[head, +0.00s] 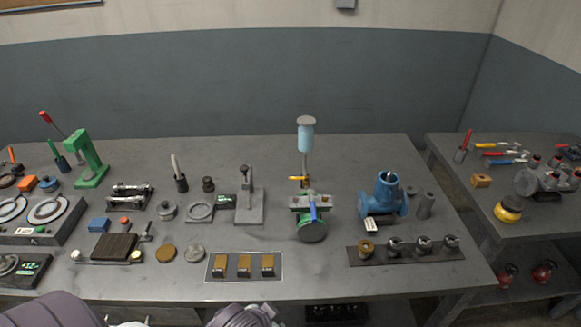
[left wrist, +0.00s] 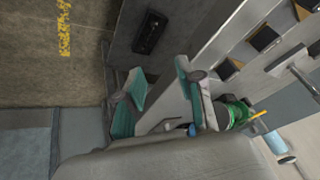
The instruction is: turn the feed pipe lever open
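The feed pipe (head: 304,163) stands upright on the bench under a light blue cup with a grey lid (head: 306,137). A small yellow lever (head: 298,178) sticks out to the left near the pipe's foot. Below it is a grey fixture (head: 310,203) with a blue handle and a dark green disc. In the left wrist view the yellow lever (left wrist: 259,115) shows at the right, with the cup (left wrist: 280,148) beyond. My left gripper (left wrist: 158,90), with teal pads, looks open and empty, apart from the lever. My right gripper is not in view.
A side table (head: 480,210) holds tools.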

